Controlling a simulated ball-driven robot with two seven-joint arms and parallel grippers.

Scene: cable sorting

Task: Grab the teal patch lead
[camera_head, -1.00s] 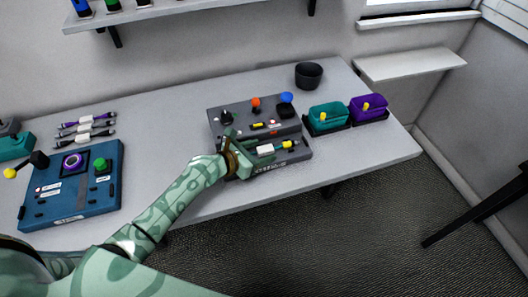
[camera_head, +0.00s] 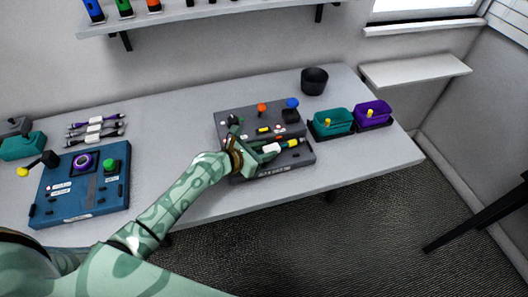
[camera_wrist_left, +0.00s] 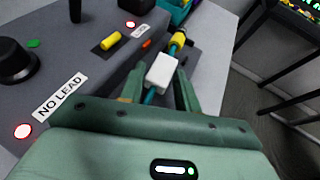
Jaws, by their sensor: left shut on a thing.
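The teal patch lead (camera_wrist_left: 163,70) has a white block at its middle, teal cable on both sides and a yellow plug (camera_wrist_left: 178,40). My left gripper (camera_wrist_left: 158,92) is shut on it near the white block. In the head view the lead (camera_head: 272,148) crosses the front of the grey console (camera_head: 306,158), its yellow end (camera_head: 294,143) pointing right. My left gripper (camera_head: 258,154) covers its near end. The lead seems slightly above the console's front tray. My right gripper is not in view.
The console's sign (camera_wrist_left: 60,96) reads "NO LEAD" beside a red light. Teal (camera_head: 336,124) and purple (camera_head: 374,115) bins stand right of it, a black cup (camera_head: 314,81) behind. A blue console (camera_head: 85,207) and several leads (camera_head: 95,127) lie left. The middle table is clear.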

